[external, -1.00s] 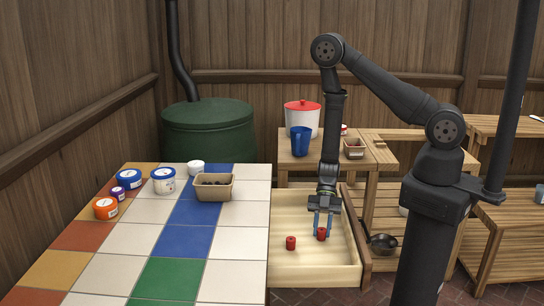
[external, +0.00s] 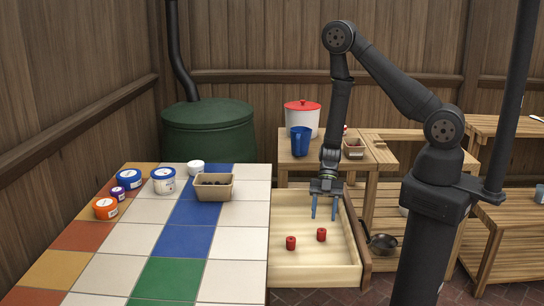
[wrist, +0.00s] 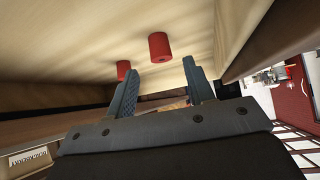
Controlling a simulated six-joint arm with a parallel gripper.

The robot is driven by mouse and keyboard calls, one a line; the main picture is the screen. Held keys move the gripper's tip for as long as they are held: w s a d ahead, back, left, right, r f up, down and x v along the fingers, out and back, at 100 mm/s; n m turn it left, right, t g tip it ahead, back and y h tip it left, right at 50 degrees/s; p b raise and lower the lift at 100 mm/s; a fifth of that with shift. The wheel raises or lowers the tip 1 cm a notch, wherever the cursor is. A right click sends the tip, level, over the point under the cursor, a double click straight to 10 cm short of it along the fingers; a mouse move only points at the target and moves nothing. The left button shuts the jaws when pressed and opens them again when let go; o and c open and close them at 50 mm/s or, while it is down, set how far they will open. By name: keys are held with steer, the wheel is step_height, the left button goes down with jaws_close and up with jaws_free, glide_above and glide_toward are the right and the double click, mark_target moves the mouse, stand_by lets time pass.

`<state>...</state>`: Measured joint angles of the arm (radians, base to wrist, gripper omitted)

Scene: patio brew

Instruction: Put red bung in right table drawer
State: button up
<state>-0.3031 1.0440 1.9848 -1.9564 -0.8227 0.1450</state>
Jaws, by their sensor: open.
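The pale wooden table drawer (external: 312,276) stands pulled out to the right of the tiled table in the external view. Two small red bungs lie on its floor: a left red bung (external: 291,242) and a right red bung (external: 321,235). Both also show in the wrist view, one nearer (wrist: 159,47) and one smaller (wrist: 123,69). My gripper (external: 323,217) is open and empty, with its blue fingers pointing down just above and behind the right bung. In the wrist view my gripper (wrist: 167,75) has nothing held between its fingers.
The tiled table (external: 115,265) holds several tubs and a brown tray (external: 214,188). Behind the drawer a wooden stand carries a blue jug (external: 301,141) and a red-lidded white pot (external: 303,119). A dark pan (external: 382,244) is right of the drawer.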

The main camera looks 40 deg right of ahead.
mark_target(322, 229)
steer(key=v, duration=0.6)
steer(key=shift+d+r, duration=0.15)
steer(key=x, duration=1.2)
steer(key=shift+w+r, duration=0.15)
steer(key=shift+r, duration=1.45)
